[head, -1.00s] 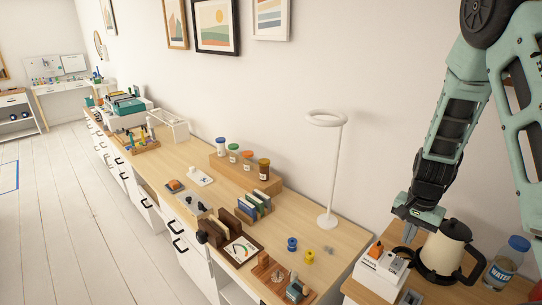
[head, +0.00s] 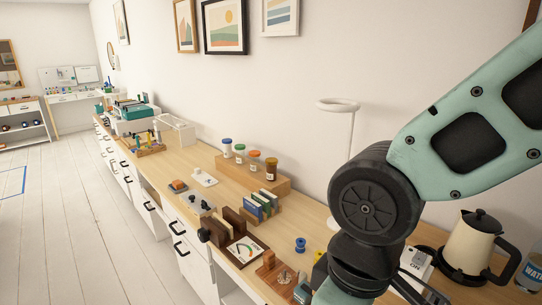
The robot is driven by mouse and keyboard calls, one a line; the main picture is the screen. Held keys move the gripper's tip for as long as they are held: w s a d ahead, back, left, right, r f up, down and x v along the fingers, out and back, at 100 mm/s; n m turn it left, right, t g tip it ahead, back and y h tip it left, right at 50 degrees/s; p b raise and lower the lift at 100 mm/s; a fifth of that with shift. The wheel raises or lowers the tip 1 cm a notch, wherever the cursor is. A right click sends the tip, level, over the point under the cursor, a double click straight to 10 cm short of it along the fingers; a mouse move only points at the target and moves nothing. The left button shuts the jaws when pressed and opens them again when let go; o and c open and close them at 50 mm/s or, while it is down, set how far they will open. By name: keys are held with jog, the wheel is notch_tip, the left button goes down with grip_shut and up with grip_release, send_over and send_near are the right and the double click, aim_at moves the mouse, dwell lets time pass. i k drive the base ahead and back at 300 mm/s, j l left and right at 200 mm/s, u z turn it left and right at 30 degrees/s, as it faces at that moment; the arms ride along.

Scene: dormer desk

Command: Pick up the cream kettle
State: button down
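The cream kettle (head: 468,246) stands upright on the wooden top at the right of the head view. It has a black lid, a black handle on its right side and a dark base under it. My arm crosses the right half of the view, with its dark wrist joint to the left of the kettle. My gripper does not show clearly; the wrist runs out of the bottom edge, so its fingers cannot be made out. Nothing is seen holding the kettle.
A water bottle (head: 531,272) stands right of the kettle, cut by the edge. A white box (head: 416,262) is left of it, partly behind my arm. A white ring lamp (head: 337,105), a blue spool (head: 300,244) and a jar rack (head: 250,178) are on the long desk.

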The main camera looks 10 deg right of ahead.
aim_at(470, 250)
jog(key=z, duration=1.3)
jog(key=k+u, duration=0.25)
jog(key=u, duration=0.25)
jog(key=k+u, duration=0.25)
jog(key=u, duration=0.25)
